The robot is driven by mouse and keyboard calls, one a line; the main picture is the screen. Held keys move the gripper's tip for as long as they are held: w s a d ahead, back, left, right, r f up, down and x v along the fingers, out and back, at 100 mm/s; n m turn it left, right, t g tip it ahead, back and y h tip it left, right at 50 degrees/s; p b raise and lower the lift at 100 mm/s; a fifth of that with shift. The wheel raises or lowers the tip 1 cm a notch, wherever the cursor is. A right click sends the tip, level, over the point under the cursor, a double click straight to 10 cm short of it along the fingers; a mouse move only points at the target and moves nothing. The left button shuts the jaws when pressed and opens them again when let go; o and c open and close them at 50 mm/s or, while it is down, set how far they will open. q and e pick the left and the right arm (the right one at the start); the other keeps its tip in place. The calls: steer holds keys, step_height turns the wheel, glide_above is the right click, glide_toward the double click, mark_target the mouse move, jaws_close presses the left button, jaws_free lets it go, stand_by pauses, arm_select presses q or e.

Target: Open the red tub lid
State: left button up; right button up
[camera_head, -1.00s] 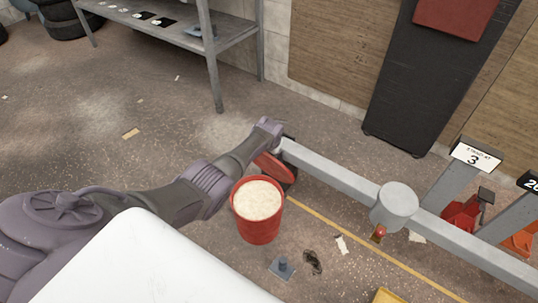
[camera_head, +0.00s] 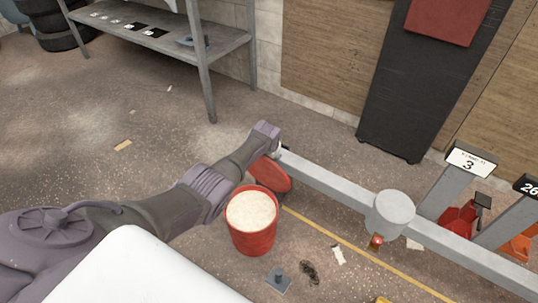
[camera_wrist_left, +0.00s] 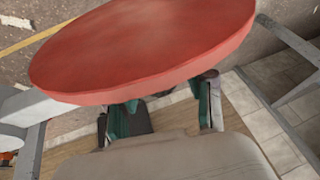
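The red tub (camera_head: 254,238) stands upright on the floor, its mouth uncovered and showing a pale cream-coloured content (camera_head: 251,211). The round red lid (camera_head: 272,177) is tilted up steeply behind the tub's far rim. Whether it touches the rim cannot be seen. In the wrist view the lid (camera_wrist_left: 150,45) fills the upper middle, in front of my left gripper (camera_wrist_left: 168,105). The fingers are apart with a visible gap between them; their tips are hidden behind the lid's edge. In the head view, my left arm reaches past the tub to the lid. My right gripper is out of view.
A grey metal beam (camera_head: 330,182) with a round post (camera_head: 389,213) runs right from beside the lid. A small grey block (camera_head: 279,281) lies near the tub. A metal shelf (camera_head: 205,70) stands behind. The floor at left is mostly clear.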

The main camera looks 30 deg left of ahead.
arm_select(q)
steer(key=shift+s+f, duration=0.1)
steer(key=v, duration=1.2)
stand_by(0.5)
